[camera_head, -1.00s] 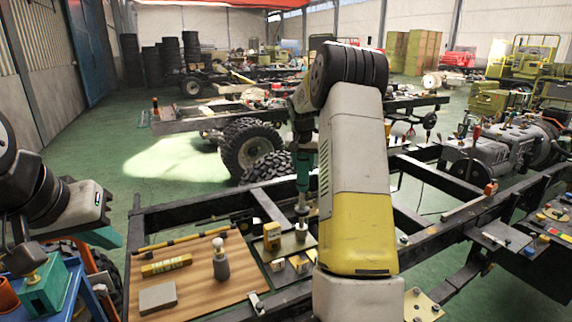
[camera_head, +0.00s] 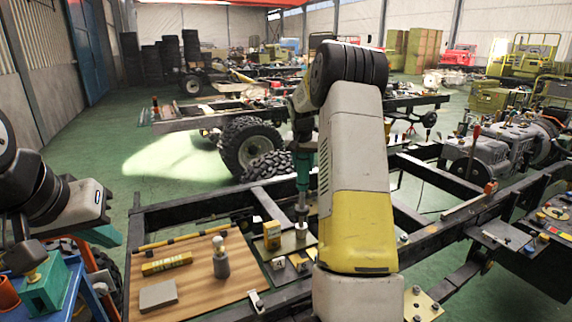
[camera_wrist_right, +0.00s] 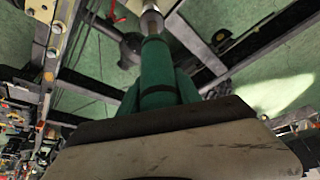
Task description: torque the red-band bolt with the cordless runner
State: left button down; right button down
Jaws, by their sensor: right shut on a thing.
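My right gripper (camera_head: 303,158) is at the end of the white and yellow arm in the middle of the head view. It is shut on the cordless runner (camera_wrist_right: 157,68), a green tool with a grey metal socket end. In the head view the runner (camera_head: 302,190) points down, its tip just above or touching a small pale cylinder (camera_head: 300,236) on the plate. I cannot tell if they touch. No red band can be made out at the tip. My left gripper (camera_head: 105,236) hangs at the far left, partly cut off; its jaw opening is not clear.
The black chassis frame (camera_head: 215,205) spans the front. A wooden board (camera_head: 200,290) carries a bottle (camera_head: 220,260), a yellow level (camera_head: 167,263) and a grey block (camera_head: 158,296). A yellow box (camera_head: 272,235) stands close left of the runner. A blue cart with a teal block (camera_head: 42,292) is at far left.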

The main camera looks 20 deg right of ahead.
jog(key=shift+f, duration=0.4)
dwell(0.6)
jog(key=shift+s+a+f, duration=0.1)
jog(key=shift+f, duration=0.1)
dwell(1.5)
jog(key=shift+r, duration=0.25)
dwell(0.4)
jog(key=shift+r, duration=1.6)
